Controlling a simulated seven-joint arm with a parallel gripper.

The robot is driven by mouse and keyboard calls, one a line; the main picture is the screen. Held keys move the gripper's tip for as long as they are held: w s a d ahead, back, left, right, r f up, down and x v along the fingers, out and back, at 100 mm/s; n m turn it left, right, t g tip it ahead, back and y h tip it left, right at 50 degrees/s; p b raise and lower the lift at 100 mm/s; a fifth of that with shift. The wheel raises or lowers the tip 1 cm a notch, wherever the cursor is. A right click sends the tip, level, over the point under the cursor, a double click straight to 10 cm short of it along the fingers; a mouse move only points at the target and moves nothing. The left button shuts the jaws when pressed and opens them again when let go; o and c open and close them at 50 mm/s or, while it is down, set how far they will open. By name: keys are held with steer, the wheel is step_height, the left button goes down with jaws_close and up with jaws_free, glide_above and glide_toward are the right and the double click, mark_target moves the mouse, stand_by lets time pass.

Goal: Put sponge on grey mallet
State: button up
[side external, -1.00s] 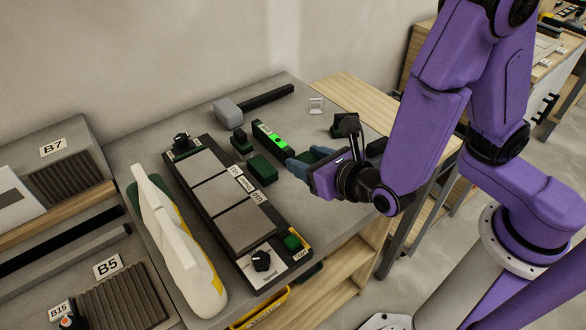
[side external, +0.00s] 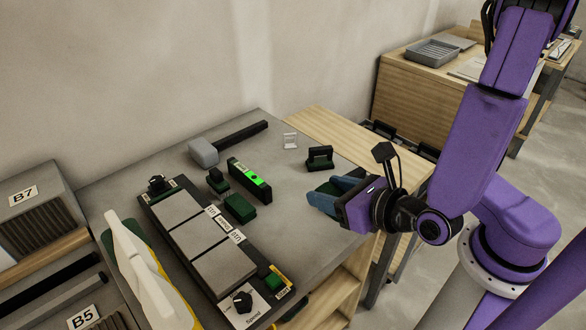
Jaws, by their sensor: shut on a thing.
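The grey mallet lies at the back left of the grey worktop, with its light grey head (side external: 203,153) to the left and its black handle running up to the right. My gripper (side external: 328,194) is over the right part of the worktop, well to the right of and nearer than the mallet. Its blue fingers are shut on a dark green piece (side external: 326,188), mostly hidden between them. It may be the sponge, but I cannot tell for sure. Its height above the worktop is hard to judge.
A level (side external: 249,181) with a lit green part, a dark green block (side external: 240,207) and a black-handled green tool (side external: 320,158) stand between and around. Three grey tiles (side external: 198,239) sit in a black frame at front. A small white item (side external: 290,141) lies behind.

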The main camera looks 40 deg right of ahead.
steer(key=w+a+m+h, duration=0.2)
steer(key=w, duration=0.6)
steer(key=w+d+r+m+h, duration=0.1)
steer(key=w+d, duration=0.1)
steer(key=w, duration=0.6)
steer(key=w+d+r+m+h, duration=0.1)
steer(key=w+d, duration=0.2)
steer(key=w, duration=0.5)
steer(key=g+h, duration=0.1)
glide_above(233, 135)
step_height(233, 135, down, 7)
steer(key=shift+f, duration=0.15)
steer(key=shift+w+f, duration=0.3)
steer(key=shift+f, duration=1.5)
steer(key=shift+f, duration=0.15)
